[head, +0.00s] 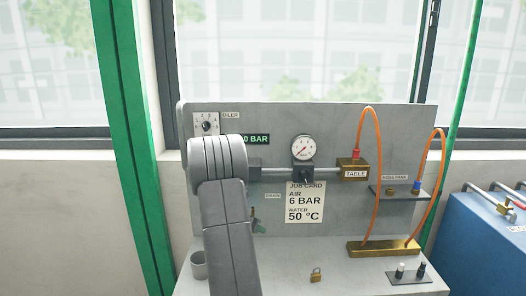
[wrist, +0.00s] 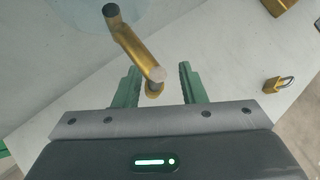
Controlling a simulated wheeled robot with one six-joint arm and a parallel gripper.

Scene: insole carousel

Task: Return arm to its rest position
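My grey arm (head: 228,220) rises in front of the left part of the grey panel in the head view, bent at a rounded joint near the top. A bent brass rod (wrist: 135,45) with a dark end shows near the gap between the fingers. I cannot tell how far it is from them.
The grey panel (head: 268,215) carries a gauge (head: 303,148), a job card (head: 305,205) and orange hoses (head: 380,150). A grey cup (head: 198,266) stands left; a blue cabinet (head: 485,235) stands right.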

